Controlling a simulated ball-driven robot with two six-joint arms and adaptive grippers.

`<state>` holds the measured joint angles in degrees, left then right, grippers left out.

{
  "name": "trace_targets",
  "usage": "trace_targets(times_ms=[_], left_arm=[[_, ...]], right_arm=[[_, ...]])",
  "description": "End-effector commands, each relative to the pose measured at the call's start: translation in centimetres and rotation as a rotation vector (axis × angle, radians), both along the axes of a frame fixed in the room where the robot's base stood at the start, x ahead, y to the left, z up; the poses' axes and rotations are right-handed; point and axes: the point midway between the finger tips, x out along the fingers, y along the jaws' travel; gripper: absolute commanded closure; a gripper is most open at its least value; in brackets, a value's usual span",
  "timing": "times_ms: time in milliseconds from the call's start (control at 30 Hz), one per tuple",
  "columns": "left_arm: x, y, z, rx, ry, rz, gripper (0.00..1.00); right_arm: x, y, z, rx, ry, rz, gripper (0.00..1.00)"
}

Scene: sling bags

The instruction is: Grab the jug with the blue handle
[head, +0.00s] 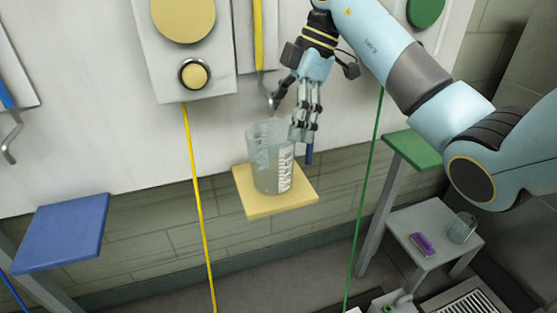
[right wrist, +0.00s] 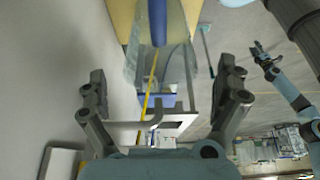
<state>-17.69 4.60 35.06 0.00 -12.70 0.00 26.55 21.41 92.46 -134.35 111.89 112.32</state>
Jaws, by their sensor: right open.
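The clear jug (head: 265,160) with white markings stands upright on a yellow shelf (head: 258,205) in the head view. Its blue handle (head: 309,153) is on the right side, partly hidden behind my right gripper's fingers. My right gripper (head: 303,130) is open, pointing down at the handle side of the jug. In the right wrist view, the blue handle (right wrist: 157,22) shows at the top, centred between the spread fingers (right wrist: 162,85) and beyond them. Contact with the handle cannot be told. My left gripper (right wrist: 265,55) shows small in the right wrist view.
A blue shelf (head: 62,232) is at left and a green shelf (head: 415,149) at right. A low grey table (head: 433,262) holds a purple object (head: 422,244) and a clear cup (head: 462,228). A yellow cord (head: 198,200) and green cord (head: 369,185) hang nearby.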

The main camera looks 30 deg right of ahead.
Motion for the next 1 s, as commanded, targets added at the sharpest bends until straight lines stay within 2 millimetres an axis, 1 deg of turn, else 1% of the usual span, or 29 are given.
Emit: trace_targets(times_ms=[33,67,200,300,467,500,700,1000], left_arm=[[0.7,0.0,0.6,0.000,-0.011,-0.001,0.60],[1.1,0.0,0.9,0.000,-0.017,0.000,0.60],[2.4,0.0,1.2,0.000,-0.036,-0.002,0.60],[2.3,0.0,1.2,0.000,-0.036,-0.002,0.60],[1.8,0.0,1.1,-0.001,-0.028,-0.001,0.60],[1.6,0.0,1.1,-0.001,-0.025,-0.001,0.60],[1.1,0.0,1.0,0.000,-0.016,0.000,0.60],[1.1,0.0,1.0,0.000,-0.016,0.000,0.60]], right_arm=[[0.1,0.5,-0.6,0.004,0.005,-0.001,0.00],[0.1,0.7,-1.0,0.004,0.005,0.000,0.00],[0.3,1.3,-2.8,0.001,0.002,0.000,0.00],[0.4,1.5,-3.4,0.000,0.002,-0.001,0.00],[0.4,1.4,-3.5,0.000,0.001,-0.001,0.00],[0.4,1.4,-3.5,0.000,0.001,-0.001,0.01],[0.4,1.4,-3.4,0.000,0.000,-0.001,0.27],[0.4,1.4,-3.4,0.000,0.000,-0.001,0.67]])
